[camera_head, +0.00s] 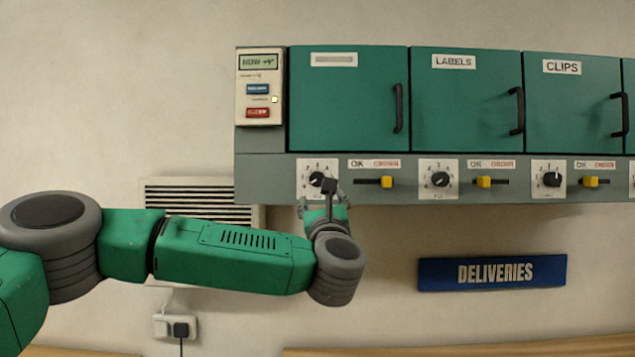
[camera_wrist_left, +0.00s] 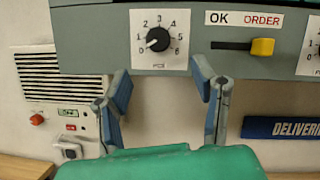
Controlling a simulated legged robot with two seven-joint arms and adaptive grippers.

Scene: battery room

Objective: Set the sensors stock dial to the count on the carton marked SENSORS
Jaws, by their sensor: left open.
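My left gripper (camera_head: 325,206) is open and empty, just below the leftmost stock dial (camera_head: 316,180). In the left wrist view the open fingers (camera_wrist_left: 163,85) stand below the dial plate, apart from the black knob (camera_wrist_left: 158,39). The white plate is numbered 0 to 6, and the knob's white mark points lower left, near 0. The label (camera_head: 334,60) on the door above this dial is too blurred to read, so I cannot tell from it that this is the sensors dial. No carton marked SENSORS shows in either view. My right gripper is not in view.
Beside the dial a yellow slider (camera_head: 387,181) sits under ORDER. More dials, LABELS (camera_head: 454,62) and CLIPS (camera_head: 562,67) doors continue right. A control panel (camera_head: 259,88) is at upper left. A vent (camera_head: 198,190) and a DELIVERIES sign (camera_head: 492,272) are on the wall below.

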